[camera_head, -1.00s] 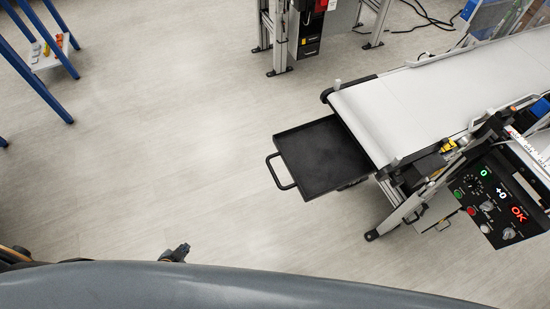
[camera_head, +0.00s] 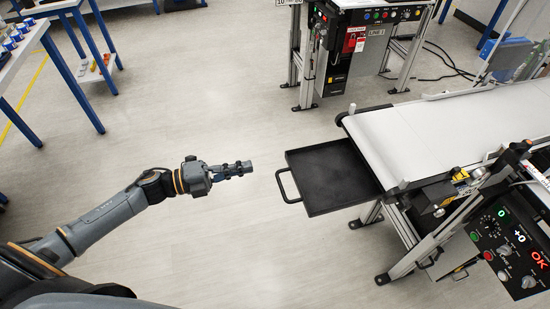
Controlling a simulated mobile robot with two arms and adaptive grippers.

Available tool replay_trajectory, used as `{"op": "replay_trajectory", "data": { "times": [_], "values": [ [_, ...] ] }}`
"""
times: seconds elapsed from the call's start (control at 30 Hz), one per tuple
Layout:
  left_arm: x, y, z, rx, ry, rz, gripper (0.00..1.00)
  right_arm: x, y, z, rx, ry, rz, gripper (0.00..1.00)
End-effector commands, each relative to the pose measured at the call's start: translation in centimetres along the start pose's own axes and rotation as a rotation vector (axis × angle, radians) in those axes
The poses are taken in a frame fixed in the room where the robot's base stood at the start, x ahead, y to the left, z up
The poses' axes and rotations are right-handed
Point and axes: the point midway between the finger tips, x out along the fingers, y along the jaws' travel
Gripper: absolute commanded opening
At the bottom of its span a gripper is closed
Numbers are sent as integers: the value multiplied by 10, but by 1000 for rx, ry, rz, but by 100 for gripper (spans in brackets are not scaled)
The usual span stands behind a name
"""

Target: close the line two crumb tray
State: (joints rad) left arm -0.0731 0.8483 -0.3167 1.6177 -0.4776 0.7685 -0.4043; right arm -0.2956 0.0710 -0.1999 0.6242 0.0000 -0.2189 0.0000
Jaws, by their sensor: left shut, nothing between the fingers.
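The black crumb tray (camera_head: 333,176) sticks out from under the near end of a white belt conveyor (camera_head: 448,135). It is pulled out, and its bare floor shows. Its black loop handle (camera_head: 286,187) faces left, towards my arm. My left gripper (camera_head: 249,168) is shut and empty. In the picture it is a short way left of the handle and apart from it. My right gripper is not in view.
A control panel (camera_head: 510,245) with lit digits is at the lower right, beside the conveyor. Another machine labelled LINE 1 (camera_head: 367,45) stands at the back. Blue-legged tables (camera_head: 28,45) are at the upper left. The floor between is clear.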

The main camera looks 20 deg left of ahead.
Motion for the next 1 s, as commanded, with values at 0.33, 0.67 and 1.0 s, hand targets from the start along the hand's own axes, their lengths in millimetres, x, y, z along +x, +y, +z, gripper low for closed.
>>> {"op": "replay_trajectory", "data": {
  "times": [0.33,0.67,1.0],
  "values": [
    [68,-3,1,-2,-2,-2,0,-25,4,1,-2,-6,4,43],
    [85,1,1,-2,-3,1,0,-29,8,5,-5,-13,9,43],
    [87,1,1,-2,-3,0,0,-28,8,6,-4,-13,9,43]
  ]
}}
